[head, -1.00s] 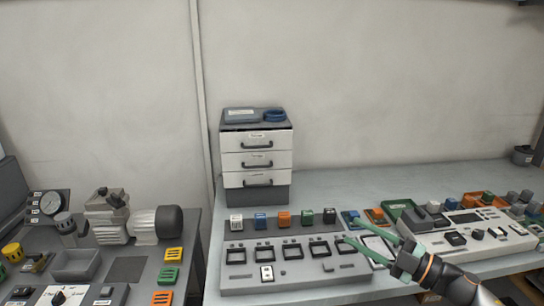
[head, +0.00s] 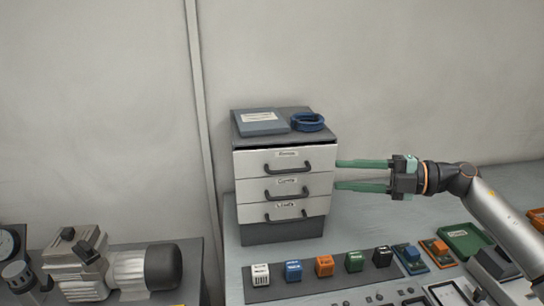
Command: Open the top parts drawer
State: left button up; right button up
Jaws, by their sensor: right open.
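The parts drawer cabinet (head: 282,228) stands on the bench against the wall, with three white-fronted drawers. The top drawer (head: 257,162) carries a label and a dark bar handle (head: 287,170). All three drawers look shut. My right gripper (head: 338,174) is open and empty, its two green fingers pointing left. Its fingertips are at the cabinet's right edge in the picture, about level with the top and middle drawers. Whether they touch the cabinet I cannot tell. My left gripper is not in view.
A grey-blue box (head: 260,123) and a blue ring-shaped item (head: 307,122) lie on the cabinet. Several coloured blocks, one of them orange (head: 324,266), stand on a dark strip in front of it. A green tray (head: 465,240) is at the right. A compressor (head: 128,271) stands on the left bench.

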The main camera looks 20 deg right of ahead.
aim_at(292, 172)
jog(key=p+x, duration=0.3)
jog(key=x, duration=0.9)
jog(key=shift+w+d+r, duration=0.1)
jog(key=shift+r, duration=0.05)
jog(key=shift+w+a, duration=0.25)
jog(key=shift+a, duration=0.05)
grip_shut()
dwell(0.9)
